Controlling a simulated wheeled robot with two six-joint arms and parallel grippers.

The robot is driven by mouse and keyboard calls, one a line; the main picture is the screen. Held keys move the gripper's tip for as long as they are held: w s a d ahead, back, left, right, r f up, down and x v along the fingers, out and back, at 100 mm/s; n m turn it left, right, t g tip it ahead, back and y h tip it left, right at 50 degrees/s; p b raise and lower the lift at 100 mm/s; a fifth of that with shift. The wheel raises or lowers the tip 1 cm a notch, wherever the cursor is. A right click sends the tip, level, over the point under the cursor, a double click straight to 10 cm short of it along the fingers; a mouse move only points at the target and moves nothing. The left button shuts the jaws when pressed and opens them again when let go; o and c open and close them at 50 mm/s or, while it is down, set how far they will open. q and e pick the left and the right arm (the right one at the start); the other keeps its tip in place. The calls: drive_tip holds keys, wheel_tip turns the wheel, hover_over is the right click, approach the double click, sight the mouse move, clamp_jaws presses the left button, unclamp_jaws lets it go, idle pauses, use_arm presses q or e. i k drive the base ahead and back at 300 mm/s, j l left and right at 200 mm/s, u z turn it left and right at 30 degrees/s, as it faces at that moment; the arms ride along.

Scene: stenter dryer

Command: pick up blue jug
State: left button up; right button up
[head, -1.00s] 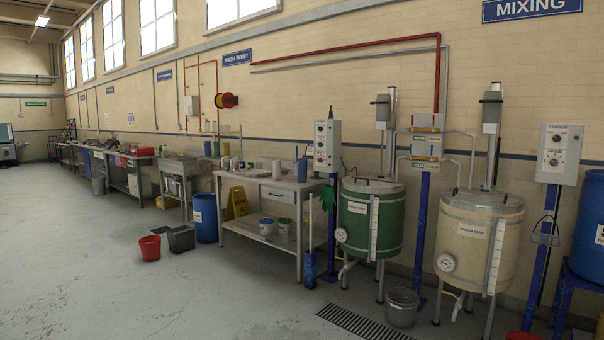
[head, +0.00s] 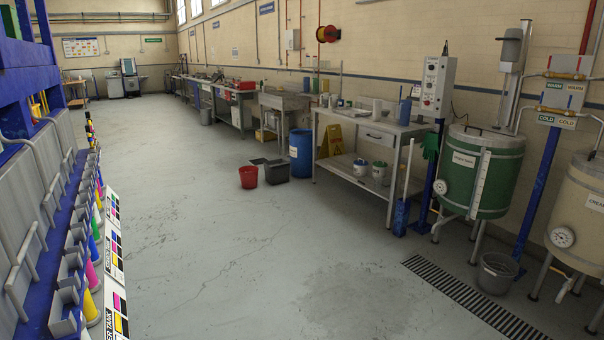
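A tall blue vessel (head: 405,111), which looks like the blue jug, stands upright at the right end of the metal work table (head: 357,132). It is small in the head view, so I cannot make out a handle. The table stands some way off against the right wall, left of the green tank. Neither of my grippers shows in the head view.
A blue drum (head: 301,153), a red bucket (head: 248,177) and a dark grey bin (head: 275,170) stand left of the table. A green tank (head: 481,171), a grey bucket (head: 497,273) and a floor grate (head: 470,302) are at right. Blue-framed machinery (head: 50,200) lines the left. The middle floor is clear.

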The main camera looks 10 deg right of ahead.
sight(405, 107)
drive_tip(key=i+l+z, duration=0.35)
drive_tip(key=i, duration=0.8)
drive_tip(key=i+z, duration=0.3)
drive_tip(key=i, duration=3.5)
drive_tip(key=l, duration=0.1)
